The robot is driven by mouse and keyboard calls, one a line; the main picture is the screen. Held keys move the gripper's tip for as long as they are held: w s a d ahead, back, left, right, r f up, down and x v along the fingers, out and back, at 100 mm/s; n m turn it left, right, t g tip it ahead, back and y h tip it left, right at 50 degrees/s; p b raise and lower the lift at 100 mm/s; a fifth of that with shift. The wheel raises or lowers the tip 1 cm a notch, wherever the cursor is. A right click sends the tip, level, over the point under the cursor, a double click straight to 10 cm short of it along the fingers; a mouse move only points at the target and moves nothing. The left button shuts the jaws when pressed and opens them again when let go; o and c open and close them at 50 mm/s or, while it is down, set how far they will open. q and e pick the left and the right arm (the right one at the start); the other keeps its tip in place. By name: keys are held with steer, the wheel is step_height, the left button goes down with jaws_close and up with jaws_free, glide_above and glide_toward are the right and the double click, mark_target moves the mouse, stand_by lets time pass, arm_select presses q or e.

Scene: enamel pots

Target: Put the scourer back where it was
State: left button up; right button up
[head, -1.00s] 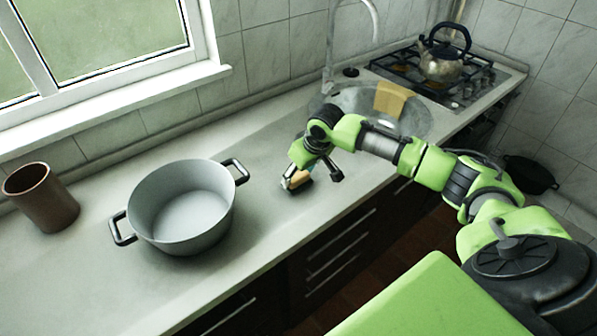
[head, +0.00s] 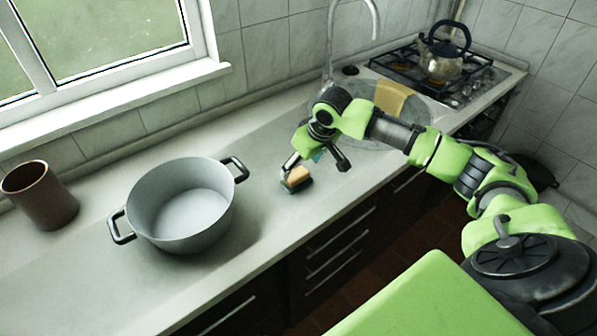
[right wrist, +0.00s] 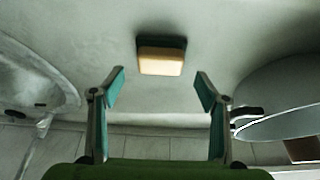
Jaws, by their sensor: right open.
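The scourer (head: 297,178), yellow-orange with a dark layer, lies on the worktop between the grey pot and the sink. It also shows in the right wrist view (right wrist: 161,60), beyond and between the open fingertips, touching neither. My right gripper (head: 318,163) is open and empty just above the scourer on its sink side; its fingers (right wrist: 160,82) stand wide apart in the right wrist view. My left gripper is out of view.
A grey two-handled pot (head: 184,205) stands left of the scourer, with a brown cup (head: 41,196) farther left. The sink (head: 412,128), with a yellow cloth (head: 393,99) over it, lies beyond my right arm. A kettle (head: 441,58) sits on the hob (head: 468,82).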

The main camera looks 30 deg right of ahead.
steer(key=v, duration=0.7)
steer(key=shift+s+r+b, duration=0.2)
steer(key=shift+r+b, duration=0.15)
steer(key=shift+r, duration=0.05)
steer(key=shift+f, duration=0.1)
